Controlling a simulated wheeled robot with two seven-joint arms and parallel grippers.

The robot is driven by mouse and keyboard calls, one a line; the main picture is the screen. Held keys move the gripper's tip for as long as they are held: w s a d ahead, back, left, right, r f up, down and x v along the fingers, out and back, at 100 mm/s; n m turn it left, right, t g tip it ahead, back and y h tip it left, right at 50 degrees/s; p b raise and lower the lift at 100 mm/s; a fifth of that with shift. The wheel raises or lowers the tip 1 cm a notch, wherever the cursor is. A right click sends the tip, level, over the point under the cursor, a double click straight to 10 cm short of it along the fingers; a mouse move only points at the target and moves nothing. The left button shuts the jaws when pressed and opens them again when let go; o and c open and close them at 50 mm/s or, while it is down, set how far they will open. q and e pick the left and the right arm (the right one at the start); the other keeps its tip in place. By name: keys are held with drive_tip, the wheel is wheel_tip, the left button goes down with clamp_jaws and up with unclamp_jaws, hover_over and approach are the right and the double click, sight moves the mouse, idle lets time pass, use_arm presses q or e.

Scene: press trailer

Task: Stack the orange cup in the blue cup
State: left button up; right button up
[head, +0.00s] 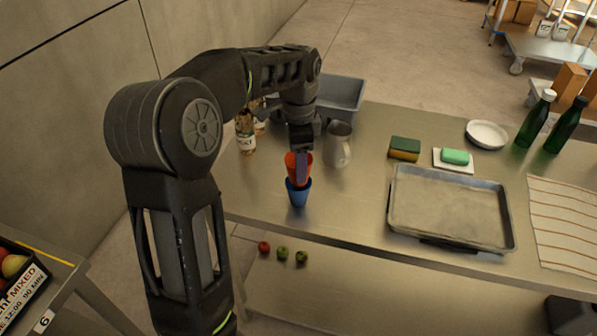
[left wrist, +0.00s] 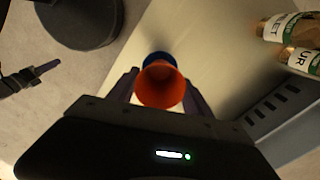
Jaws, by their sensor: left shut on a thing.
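The blue cup (head: 298,193) stands upright near the front left edge of the steel table. The orange cup (head: 292,165) is right above it, its lower end at the blue cup's mouth. My left gripper (head: 302,168) points down and is shut on the orange cup. In the left wrist view the orange cup (left wrist: 161,86) sits between the fingers, with the blue cup (left wrist: 158,58) showing behind it. How deep the orange cup sits in the blue one is hard to tell. My right gripper is not in view.
A metal mug (head: 338,146) stands just right of the cups, with a grey bin (head: 342,95) behind. Bottles (head: 246,132) stand to the left. A sponge (head: 405,148), a soap dish (head: 453,165) and a metal tray (head: 450,208) lie to the right. The table (head: 350,205) is clear between cups and tray.

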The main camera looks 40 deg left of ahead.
use_arm(q)
wheel_tip(320, 180, down, 4)
drive_tip(key=shift+r, duration=0.15)
